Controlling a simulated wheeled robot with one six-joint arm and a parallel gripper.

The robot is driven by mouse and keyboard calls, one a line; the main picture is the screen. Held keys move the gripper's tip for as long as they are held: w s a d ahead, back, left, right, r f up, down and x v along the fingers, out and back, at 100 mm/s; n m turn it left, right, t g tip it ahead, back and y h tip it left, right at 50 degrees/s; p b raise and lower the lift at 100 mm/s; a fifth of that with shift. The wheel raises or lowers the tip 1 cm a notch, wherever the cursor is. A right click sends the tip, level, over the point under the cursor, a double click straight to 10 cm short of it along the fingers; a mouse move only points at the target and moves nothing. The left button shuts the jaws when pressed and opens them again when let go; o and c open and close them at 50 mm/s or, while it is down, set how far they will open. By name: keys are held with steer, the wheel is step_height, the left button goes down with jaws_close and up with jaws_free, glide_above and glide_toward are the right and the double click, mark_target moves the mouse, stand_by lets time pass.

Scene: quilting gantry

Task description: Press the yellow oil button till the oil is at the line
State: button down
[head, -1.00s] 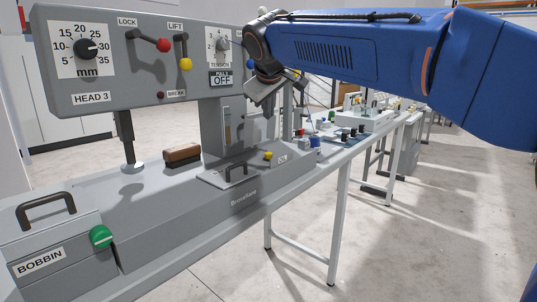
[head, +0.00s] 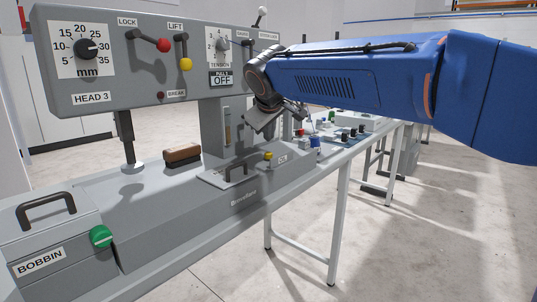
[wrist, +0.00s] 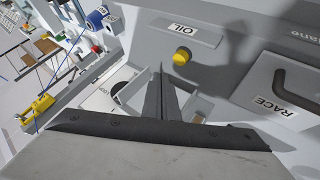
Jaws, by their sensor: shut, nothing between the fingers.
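The yellow oil button (head: 268,156) sits on a small raised block by the OIL label on the machine bed. It also shows in the wrist view (wrist: 182,56), up and right of my fingertips. My gripper (wrist: 160,72) is shut and empty. In the head view my gripper (head: 268,136) hangs just above the button, pointing down; I see no contact. A narrow sight glass (head: 227,128) with brownish content is on the grey column left of my gripper; its line is too small to make out.
A grey cover plate with a dark handle, marked RACE (wrist: 270,105), lies beside the button. A brown-topped block (head: 182,154) is farther left on the bed. The head panel (head: 130,75) with levers and dials stands above. Another machine station lies beyond on the right.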

steer(key=shift+f, duration=1.05)
steer(key=shift+f, duration=0.2)
stand_by(1.2)
steer(key=shift+f, duration=0.25)
steer(key=shift+f, duration=0.5)
stand_by(1.1)
steer(key=shift+r, duration=0.95)
steer(key=shift+r, duration=2.5)
